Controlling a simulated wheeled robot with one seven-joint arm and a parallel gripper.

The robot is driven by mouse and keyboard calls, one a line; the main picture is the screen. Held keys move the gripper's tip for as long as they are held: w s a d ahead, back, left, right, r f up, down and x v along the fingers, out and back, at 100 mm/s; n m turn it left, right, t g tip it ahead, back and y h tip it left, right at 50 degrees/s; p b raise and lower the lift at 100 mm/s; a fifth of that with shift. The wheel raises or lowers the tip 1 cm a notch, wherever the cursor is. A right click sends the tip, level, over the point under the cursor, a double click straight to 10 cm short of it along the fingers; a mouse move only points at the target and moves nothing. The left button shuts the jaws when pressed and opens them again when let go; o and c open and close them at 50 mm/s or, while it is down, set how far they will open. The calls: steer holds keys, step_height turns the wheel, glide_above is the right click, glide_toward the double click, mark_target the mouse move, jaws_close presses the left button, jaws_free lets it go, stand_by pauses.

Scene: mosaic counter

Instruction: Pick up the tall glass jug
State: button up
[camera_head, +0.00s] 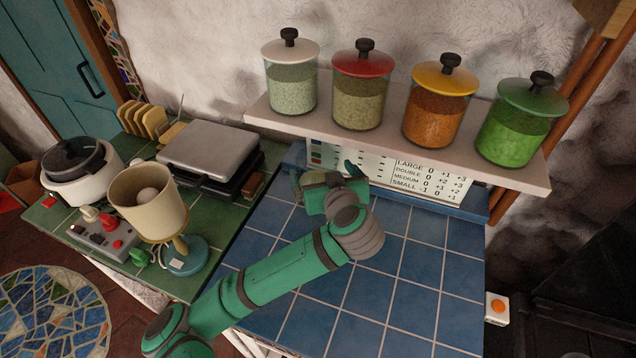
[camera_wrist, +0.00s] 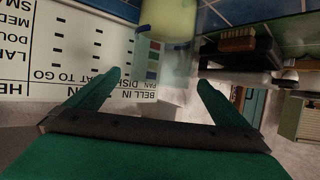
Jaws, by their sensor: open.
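My gripper (camera_head: 324,174) is over the back of the blue tiled counter, below the shelf, in the head view. In the wrist view my gripper (camera_wrist: 160,82) has its two green fingers wide apart, with nothing clearly held. Beyond and between the fingertips, at the top of the wrist view, is a pale yellow-green cylinder (camera_wrist: 170,22) with a faint see-through body around it. It looks like the glass jug, seen upside down, but its full outline is unclear. In the head view my gripper and arm hide most of that spot.
A shelf (camera_head: 262,112) with several lidded jars overhangs the counter's back. A price board (camera_head: 432,178) stands behind my gripper. A closed press grill (camera_head: 208,153) and a cream cup-like lamp (camera_head: 150,208) stand left. The blue tiles (camera_head: 400,285) in front are clear.

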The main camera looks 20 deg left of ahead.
steer(key=x, duration=0.5)
steer(key=c, duration=2)
